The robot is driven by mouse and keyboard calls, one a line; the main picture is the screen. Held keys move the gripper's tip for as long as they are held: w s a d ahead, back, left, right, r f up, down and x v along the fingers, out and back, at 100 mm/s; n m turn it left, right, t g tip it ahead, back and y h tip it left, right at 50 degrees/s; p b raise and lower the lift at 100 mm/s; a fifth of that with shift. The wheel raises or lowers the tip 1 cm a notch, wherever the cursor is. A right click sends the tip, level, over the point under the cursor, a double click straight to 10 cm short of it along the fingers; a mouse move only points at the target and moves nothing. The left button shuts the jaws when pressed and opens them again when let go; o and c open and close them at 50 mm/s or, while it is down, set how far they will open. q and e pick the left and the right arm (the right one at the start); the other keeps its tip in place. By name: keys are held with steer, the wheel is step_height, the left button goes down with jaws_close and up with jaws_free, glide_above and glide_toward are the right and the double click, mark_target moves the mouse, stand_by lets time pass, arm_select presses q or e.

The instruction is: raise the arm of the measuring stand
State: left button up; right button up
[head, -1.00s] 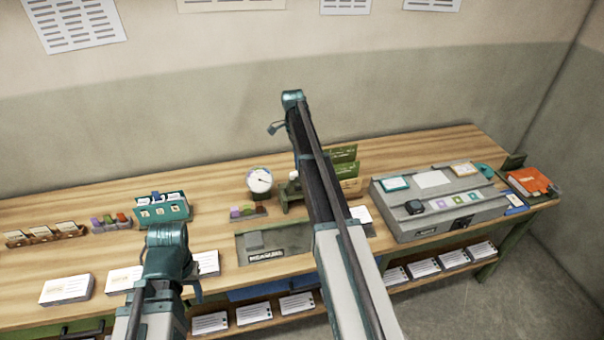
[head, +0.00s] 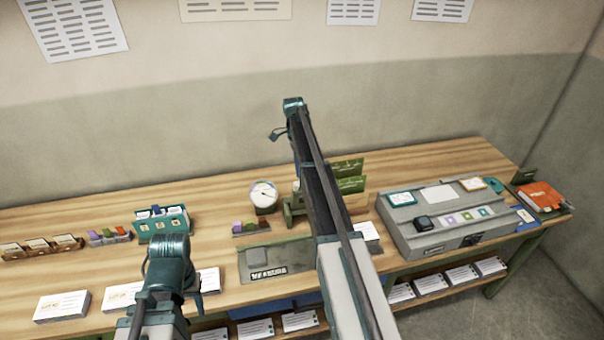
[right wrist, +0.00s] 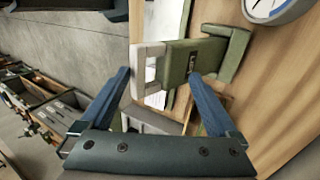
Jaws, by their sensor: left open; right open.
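The green measuring stand (head: 290,206) is on the bench, partly hidden behind my right arm in the head view. In the right wrist view the green stand (right wrist: 178,62) has a light grey end piece (right wrist: 147,68) on its left. My right gripper (right wrist: 158,78) is open, with its two blue fingers on either side of the stand's lower part; I cannot tell whether they touch it. In the head view it is not clearly seen behind my arm. My left gripper (head: 196,285) is open and empty near the bench's front, away from the stand.
A round dial (head: 264,196) stands left of the stand; it also shows in the wrist view (right wrist: 270,8). A grey-green labelled plate (head: 290,255) lies in front. A grey console (head: 400,230) is to the right. Card stacks (head: 62,306) line the front left.

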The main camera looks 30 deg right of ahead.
steer(key=shift+o, duration=0.4)
steer(key=shift+w+f, duration=0.2)
steer(key=shift+w, duration=0.25)
steer(key=shift+s+a+r, duration=0.1)
steer(key=shift+s+r, duration=0.1)
steer(key=shift+s, duration=0.05)
steer(key=shift+c, duration=0.4)
steer(key=shift+f, duration=0.1)
steer(key=p+v, duration=1.3)
steer(key=v, duration=0.1)
steer(key=shift+s, duration=0.35)
